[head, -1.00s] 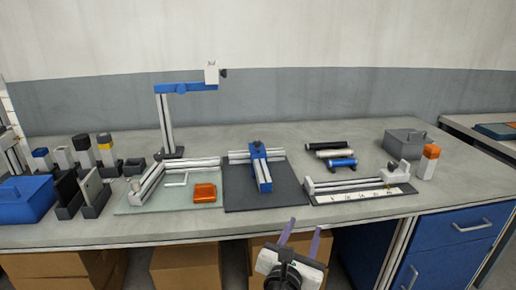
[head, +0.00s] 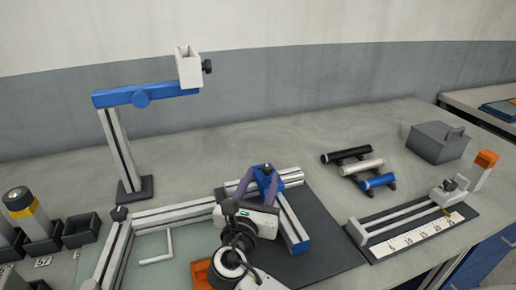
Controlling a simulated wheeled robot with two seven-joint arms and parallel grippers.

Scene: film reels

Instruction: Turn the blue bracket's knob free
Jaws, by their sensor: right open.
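The blue bracket (head: 293,229) sits with a silver rail on the dark mat (head: 322,225) at the middle of the bench. Its small dark knob (head: 267,167) stands on top at the bracket's far end. My right gripper (head: 262,174) is open, its two purple fingers reaching over the bracket's far end close to the knob. One finger is left of the knob and the other is near its right side; I cannot tell whether they touch it. The gripper body hides part of the rail and bracket. My left gripper is not in view.
A silver frame (head: 170,214) and orange block (head: 202,272) are left of my arm. Small cylinders (head: 362,165) and a ruler slide (head: 418,237) are at right.

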